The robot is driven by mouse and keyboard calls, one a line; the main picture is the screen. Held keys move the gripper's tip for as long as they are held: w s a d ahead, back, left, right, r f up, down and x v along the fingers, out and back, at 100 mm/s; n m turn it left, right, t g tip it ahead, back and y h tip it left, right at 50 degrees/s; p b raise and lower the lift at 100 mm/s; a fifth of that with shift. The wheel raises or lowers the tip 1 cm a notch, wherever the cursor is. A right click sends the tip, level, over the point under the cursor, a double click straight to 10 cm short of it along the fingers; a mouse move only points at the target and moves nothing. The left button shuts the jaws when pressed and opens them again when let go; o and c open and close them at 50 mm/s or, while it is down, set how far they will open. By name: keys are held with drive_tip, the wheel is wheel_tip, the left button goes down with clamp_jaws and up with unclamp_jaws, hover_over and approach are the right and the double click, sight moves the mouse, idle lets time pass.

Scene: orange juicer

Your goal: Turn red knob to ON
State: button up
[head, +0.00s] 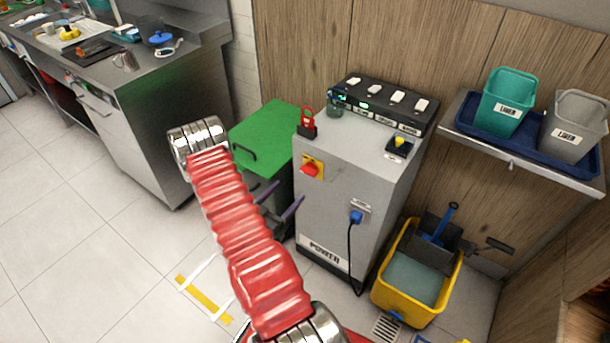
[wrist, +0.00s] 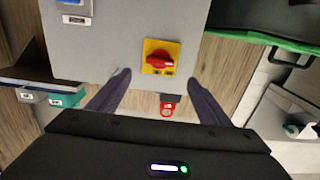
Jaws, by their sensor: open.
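The red knob (head: 310,170) sits on a yellow plate on the front face of the grey power cabinet (head: 340,215), near its upper left. In the wrist view the red knob (wrist: 159,60) shows on its yellow plate (wrist: 150,69), upside down to the camera. Its setting is too small to read. My gripper (head: 283,203) is in front of the cabinet, below and left of the knob. In the wrist view my gripper (wrist: 158,82) is open, with its two dark fingers apart on either side below the knob. Nothing is between the fingers, and they appear apart from the knob.
A red padlock (head: 307,124) and a black switch box (head: 383,105) sit on the cabinet top. A green-lidded bin (head: 265,132) stands left, a yellow bucket (head: 392,303) right.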

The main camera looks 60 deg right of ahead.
sight(306, 173)
drive_tip(key=d, duration=0.3)
drive_tip(key=s+d, duration=0.1)
drive_tip(key=d, duration=0.3)
drive_tip(key=s+d, duration=0.1)
drive_tip(key=d, duration=0.3)
drive_tip(key=shift+d, duration=0.15)
drive_tip(key=c, duration=1)
